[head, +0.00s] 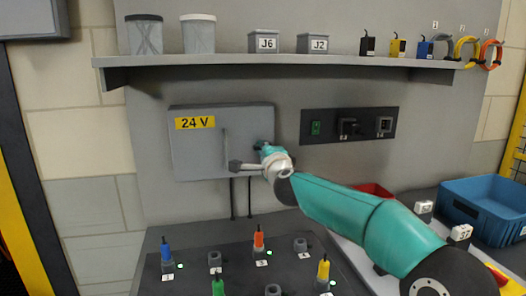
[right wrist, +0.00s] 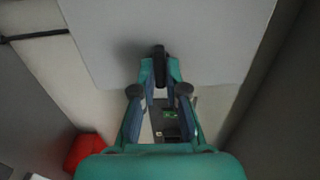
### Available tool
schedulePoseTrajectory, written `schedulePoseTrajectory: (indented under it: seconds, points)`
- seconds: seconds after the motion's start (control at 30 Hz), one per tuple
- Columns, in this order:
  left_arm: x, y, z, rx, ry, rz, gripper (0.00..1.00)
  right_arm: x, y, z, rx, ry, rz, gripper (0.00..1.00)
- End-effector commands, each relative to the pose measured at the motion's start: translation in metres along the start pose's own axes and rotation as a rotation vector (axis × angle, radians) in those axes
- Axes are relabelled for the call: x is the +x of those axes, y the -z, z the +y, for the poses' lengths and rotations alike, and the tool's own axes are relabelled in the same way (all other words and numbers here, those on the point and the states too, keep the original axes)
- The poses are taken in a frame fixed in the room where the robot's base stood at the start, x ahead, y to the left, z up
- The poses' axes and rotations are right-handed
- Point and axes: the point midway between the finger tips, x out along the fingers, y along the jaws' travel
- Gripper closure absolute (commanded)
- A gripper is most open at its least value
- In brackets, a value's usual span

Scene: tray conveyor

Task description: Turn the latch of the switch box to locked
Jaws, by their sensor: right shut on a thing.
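The switch box (head: 205,148) is a grey wall box with a yellow "24 V" label, and its door looks closed. Its latch is a small dark handle at the right edge of the door, mostly hidden by my gripper in the head view. In the right wrist view the latch (right wrist: 160,62) is a short black bar standing out against the grey door. My right gripper (head: 262,146) is at the latch; its fingertips (right wrist: 160,72) are closed around the bar. I cannot tell whether the latch is at locked. My left gripper is in neither view.
A dark panel (head: 375,127) with a green switch is right of the box. A shelf (head: 290,61) with canisters, grey boxes and coils runs above. Below is a board (head: 210,275) with several coloured plugs. A blue bin (head: 485,200) stands right.

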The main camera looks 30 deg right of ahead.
Motion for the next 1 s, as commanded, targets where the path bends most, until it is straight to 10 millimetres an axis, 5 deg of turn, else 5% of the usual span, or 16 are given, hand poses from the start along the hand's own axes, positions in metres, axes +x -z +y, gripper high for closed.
schedulePoseTrajectory:
  seconds: [0.17,0.67,1.0]
  points:
    - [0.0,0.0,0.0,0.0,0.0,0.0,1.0,0.001,0.001,0.004,0.002,-0.006,0.002,0.63]
    - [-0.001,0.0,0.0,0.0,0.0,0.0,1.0,-0.01,0.0,0.001,0.0,-0.002,0.001,0.62]
    - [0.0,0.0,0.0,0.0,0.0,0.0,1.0,-0.065,0.0,0.001,-0.001,-0.002,-0.001,0.62]
